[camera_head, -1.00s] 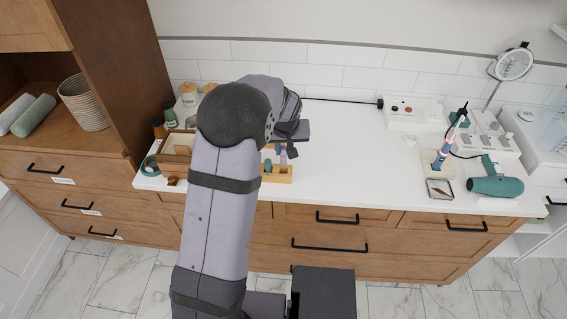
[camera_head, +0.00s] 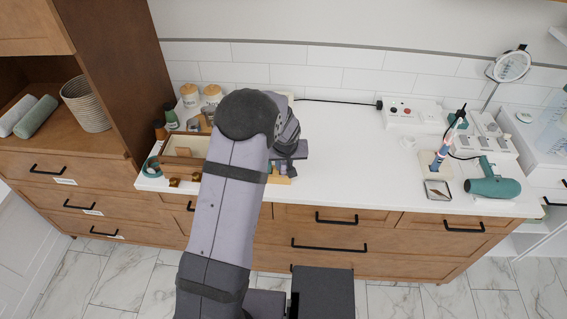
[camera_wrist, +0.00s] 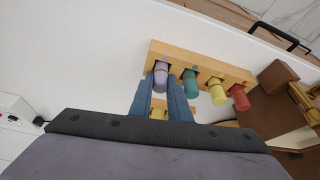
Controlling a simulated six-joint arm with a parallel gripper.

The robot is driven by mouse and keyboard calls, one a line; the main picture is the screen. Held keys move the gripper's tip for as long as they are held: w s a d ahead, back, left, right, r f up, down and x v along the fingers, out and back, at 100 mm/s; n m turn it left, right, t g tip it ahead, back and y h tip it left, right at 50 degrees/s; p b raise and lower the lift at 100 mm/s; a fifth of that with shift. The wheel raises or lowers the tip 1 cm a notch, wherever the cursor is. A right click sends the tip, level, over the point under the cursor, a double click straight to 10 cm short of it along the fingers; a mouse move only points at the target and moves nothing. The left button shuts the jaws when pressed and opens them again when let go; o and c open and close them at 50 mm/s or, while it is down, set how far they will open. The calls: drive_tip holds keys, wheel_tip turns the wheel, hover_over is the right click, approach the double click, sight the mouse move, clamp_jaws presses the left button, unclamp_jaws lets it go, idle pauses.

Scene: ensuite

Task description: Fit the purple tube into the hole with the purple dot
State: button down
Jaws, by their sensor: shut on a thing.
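The purple tube (camera_wrist: 161,77) is at the left end of a light wooden rack (camera_wrist: 203,58) in the wrist view. My gripper (camera_wrist: 160,88) has its blue-grey fingers on either side of the tube and is shut on it. The tube is at the end place of the rack; I cannot tell how deep it sits. Teal (camera_wrist: 190,83), yellow (camera_wrist: 218,91) and red (camera_wrist: 238,96) tubes stand in a row beside it. No purple dot can be made out. In the head view my arm hides most of the rack (camera_head: 283,180).
The white counter (camera_head: 350,150) is clear to the right of my gripper. A wooden box (camera_head: 183,151), bottles and jars stand to the left. A teal hair dryer (camera_head: 493,187) and a small tray (camera_head: 437,190) lie at the right.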

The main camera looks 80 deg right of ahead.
drive_tip(key=shift+f, duration=0.2)
drive_tip(key=c, duration=1.7)
unclamp_jaws()
drive_tip(key=shift+o, duration=0.2)
drive_tip(key=shift+r, duration=0.15)
drive_tip(key=shift+r, duration=0.15)
drive_tip(key=b+v, duration=0.2)
drive_tip(key=v, duration=0.9)
drive_tip(key=shift+r+b, duration=0.4)
drive_tip(key=shift+a, duration=0.1)
